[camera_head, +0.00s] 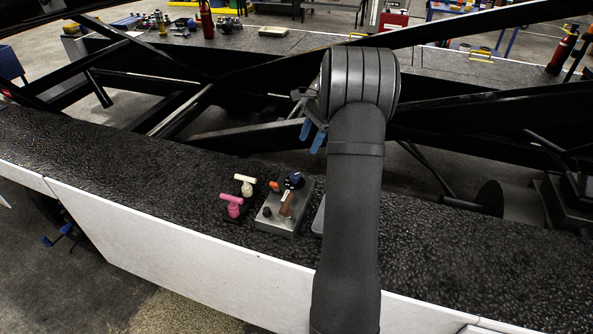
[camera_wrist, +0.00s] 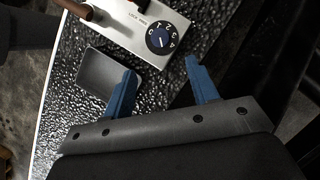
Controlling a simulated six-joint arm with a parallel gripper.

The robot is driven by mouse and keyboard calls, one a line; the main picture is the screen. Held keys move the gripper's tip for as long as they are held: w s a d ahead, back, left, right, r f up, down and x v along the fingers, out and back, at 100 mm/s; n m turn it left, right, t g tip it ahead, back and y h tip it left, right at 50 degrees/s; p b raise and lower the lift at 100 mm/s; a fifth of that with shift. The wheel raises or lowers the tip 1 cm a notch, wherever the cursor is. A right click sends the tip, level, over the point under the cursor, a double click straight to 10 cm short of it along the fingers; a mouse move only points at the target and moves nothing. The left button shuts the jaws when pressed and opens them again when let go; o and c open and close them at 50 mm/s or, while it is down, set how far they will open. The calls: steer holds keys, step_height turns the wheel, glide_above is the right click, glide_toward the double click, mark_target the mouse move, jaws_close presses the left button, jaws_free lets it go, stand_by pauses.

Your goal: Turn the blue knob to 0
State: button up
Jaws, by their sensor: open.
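The blue knob (camera_head: 294,180) is a round dark-blue dial on a grey metal control box (camera_head: 273,221). In the wrist view the knob (camera_wrist: 160,40) shows pale characters round its face and a short white mark; the setting is too small to read surely. My gripper (camera_head: 313,134) has blue fingers and is above and behind the box in the head view. In the wrist view my gripper (camera_wrist: 161,65) is open and empty, fingers spread wider than the knob. The knob lies just beyond the fingertips, apart from them.
A brown lever (camera_head: 286,205) and an orange knob (camera_head: 275,186) stand on the same box. Pink (camera_head: 232,205) and cream (camera_head: 244,183) T-handles stand to its left. A shallow grey tray (camera_wrist: 104,74) lies near the left finger. Black beams cross behind.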

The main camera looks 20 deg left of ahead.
mark_target(295, 174)
steer(key=x, duration=1.2)
steer(key=shift+c, duration=0.2)
steer(key=c, duration=0.9)
